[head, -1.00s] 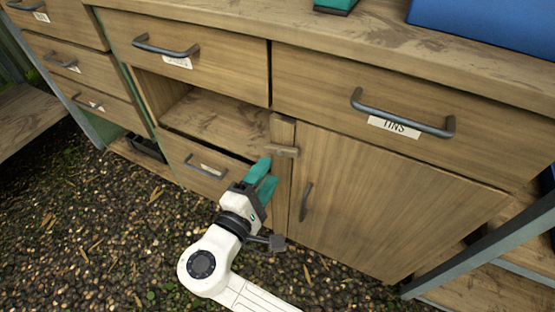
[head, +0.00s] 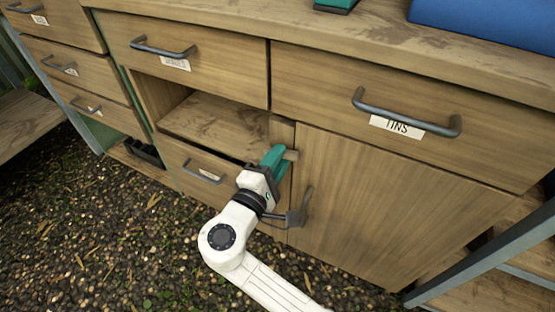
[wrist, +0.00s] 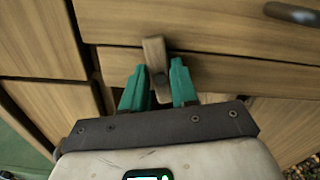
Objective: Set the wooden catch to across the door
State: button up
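The wooden catch (head: 292,155) is a small block on the post at the door's upper left corner. It lies roughly level, its end reaching over the edge of the closed door (head: 375,205). In the wrist view the catch (wrist: 155,58) crosses the door's edge gap, with a dark round pivot near its lower end. My gripper (head: 279,157) is at the catch. In the wrist view its teal fingers (wrist: 158,78) stand apart, one on each side of the catch, with slim gaps showing. Part of the catch is hidden behind the fingers in the head view.
The door's grey handle (head: 305,202) is close to my wrist. The TINS drawer (head: 400,95) is above the door. Gravel ground lies in front.

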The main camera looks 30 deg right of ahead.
grip_shut()
jog(key=shift+f+m+b, duration=0.1)
jog(key=shift+m+b, duration=0.3)
jog(key=shift+m, duration=1.2)
jog(key=shift+o, duration=2.2)
grip_release()
jog(key=p+v, duration=0.3)
jog(key=v, duration=0.7)
jog(key=shift+s+a, duration=0.25)
jog(key=shift+a, duration=0.05)
